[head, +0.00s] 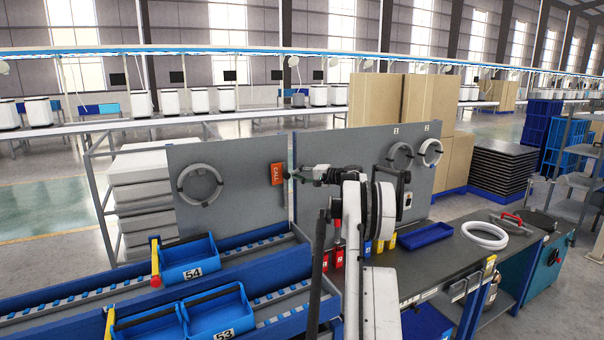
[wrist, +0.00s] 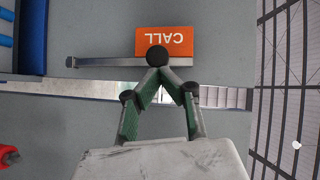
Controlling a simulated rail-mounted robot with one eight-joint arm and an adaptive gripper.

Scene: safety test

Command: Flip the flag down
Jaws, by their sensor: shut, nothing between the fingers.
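The orange CALL flag (head: 277,174) stands at the right edge of the left grey panel (head: 225,180), its lettering running vertically. In the wrist view the flag (wrist: 180,41) is near the top centre, its lettering upside down, alongside a thin grey bar (wrist: 105,62). My gripper (head: 292,174) is just right of the flag in the head view. In the wrist view my gripper (wrist: 157,58) is shut and empty, its joined dark tips overlapping the flag's lower edge and part of the bar. I cannot tell whether the tips touch the flag.
Blue bins (head: 190,262) stand on the roller rack at the lower left. A workbench (head: 470,258) with a blue tray (head: 425,234) and a white ring (head: 485,235) is at the right. A narrow gap separates the two grey panels. Rings hang on both panels.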

